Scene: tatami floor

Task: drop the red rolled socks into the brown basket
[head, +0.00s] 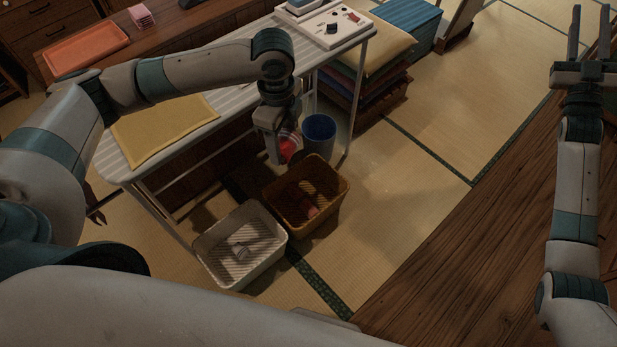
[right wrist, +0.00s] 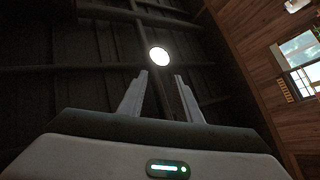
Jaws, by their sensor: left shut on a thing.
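The red rolled socks (head: 289,148) are held in my left gripper (head: 282,150), which points down above the back edge of the brown basket. The brown basket (head: 328,211) stands on the tatami floor with red and yellowish rolled things inside. The left fingers partly hide the socks. My right gripper (head: 581,40) is raised at the far right of the head view, away from the baskets. Its two fingers are apart and empty, as the right wrist view (right wrist: 160,98) also shows.
A white basket (head: 213,277) with a pale item stands left of the brown one. A blue bin (head: 319,128) is behind it. A slatted table (head: 115,166) with a yellow cloth (head: 160,128) stands at the left. Tatami to the right is clear.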

